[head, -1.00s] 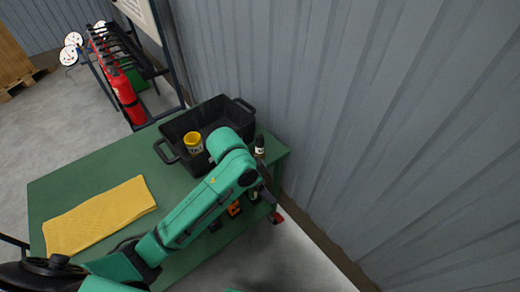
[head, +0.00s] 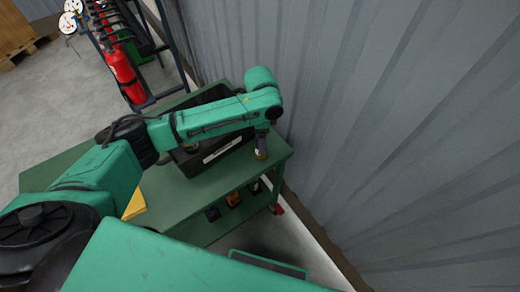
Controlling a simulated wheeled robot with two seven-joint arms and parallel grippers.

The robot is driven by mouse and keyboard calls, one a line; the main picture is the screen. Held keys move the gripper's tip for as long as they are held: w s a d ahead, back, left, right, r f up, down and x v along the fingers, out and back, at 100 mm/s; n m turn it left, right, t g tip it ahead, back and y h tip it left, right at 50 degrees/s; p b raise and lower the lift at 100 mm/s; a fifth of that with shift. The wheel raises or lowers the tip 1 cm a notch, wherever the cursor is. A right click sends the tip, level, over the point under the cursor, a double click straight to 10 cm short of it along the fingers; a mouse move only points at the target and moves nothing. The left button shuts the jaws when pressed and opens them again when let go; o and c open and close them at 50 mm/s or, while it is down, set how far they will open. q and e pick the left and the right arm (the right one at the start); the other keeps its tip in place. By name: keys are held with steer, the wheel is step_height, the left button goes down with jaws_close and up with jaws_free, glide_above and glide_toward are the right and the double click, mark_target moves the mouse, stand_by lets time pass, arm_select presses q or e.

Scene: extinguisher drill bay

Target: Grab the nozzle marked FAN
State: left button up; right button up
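My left arm reaches in from the left across the green table (head: 222,194). Its gripper (head: 262,136) points down near the table's right end, directly above or around a small dark nozzle-like piece (head: 261,154) with a yellowish lower part. I cannot tell whether the fingers touch it or how wide they are. No FAN marking is legible. The black crate (head: 214,154) stands behind and under my arm, mostly covered by it. A small piece inside the crate (head: 192,140) is only partly visible beside the arm. My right gripper is not in view.
A yellow cloth (head: 134,206) lies on the table, mostly hidden by my arm. Dark and orange items (head: 233,199) sit below the tabletop. A corrugated wall (head: 390,120) closes off the right. Red extinguishers (head: 124,72) stand in a rack at the back left.

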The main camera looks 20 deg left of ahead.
mark_target(256, 155)
arm_select(q)
steer(key=f, duration=0.5)
steer(key=shift+w+a+p, duration=0.15)
steer(key=shift+w+p, duration=0.2)
steer(key=shift+p, duration=0.05)
steer(key=shift+s+f, duration=0.1)
steer(key=shift+f, duration=0.05)
steer(key=shift+c, duration=0.4)
steer(key=c, duration=0.5)
jaws_close()
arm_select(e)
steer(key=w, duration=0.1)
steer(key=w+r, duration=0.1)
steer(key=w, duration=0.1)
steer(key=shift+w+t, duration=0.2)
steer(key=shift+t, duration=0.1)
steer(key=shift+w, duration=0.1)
